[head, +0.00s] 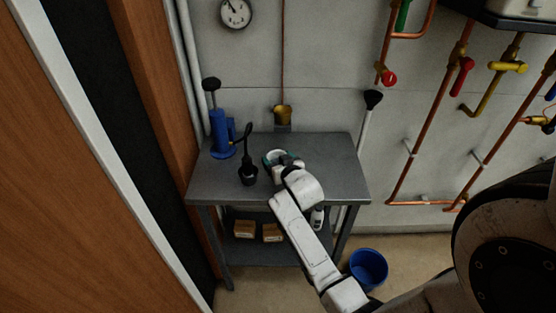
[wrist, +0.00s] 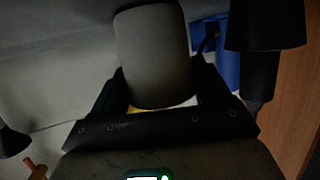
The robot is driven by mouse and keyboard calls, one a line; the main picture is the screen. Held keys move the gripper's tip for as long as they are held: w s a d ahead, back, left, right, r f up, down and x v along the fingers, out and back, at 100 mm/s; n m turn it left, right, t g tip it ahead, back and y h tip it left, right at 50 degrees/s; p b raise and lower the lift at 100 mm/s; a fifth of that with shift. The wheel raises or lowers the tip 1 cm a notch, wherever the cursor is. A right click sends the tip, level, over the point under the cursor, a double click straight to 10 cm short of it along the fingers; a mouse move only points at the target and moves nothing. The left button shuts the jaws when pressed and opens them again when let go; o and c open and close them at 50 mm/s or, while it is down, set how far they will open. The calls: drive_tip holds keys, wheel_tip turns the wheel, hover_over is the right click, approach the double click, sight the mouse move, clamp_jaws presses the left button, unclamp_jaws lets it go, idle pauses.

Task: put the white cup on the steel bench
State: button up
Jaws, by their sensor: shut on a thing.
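The white cup (wrist: 152,50) fills the upper middle of the wrist view, looking grey in shadow. My gripper (wrist: 155,85) is shut on it, with a dark finger on each side. In the head view only part of the cup (head: 274,153) shows, as a pale rim beyond my gripper (head: 280,160). The cup is over the steel bench (head: 325,165), near the middle of its top. I cannot tell whether its base touches the bench. My white arm hides part of the bench's front.
A blue pump (head: 220,132) and a black plunger-like thing (head: 248,173) stand on the bench's left side. The bench's right side is clear. Boxes (head: 244,229) sit on the lower shelf, and a blue bucket (head: 368,268) stands on the floor. Copper pipes (head: 430,125) line the wall.

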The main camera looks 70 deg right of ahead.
drive_tip(key=shift+f, duration=0.25)
drive_tip(key=o, duration=1.1)
drive_tip(key=shift+r, duration=0.1)
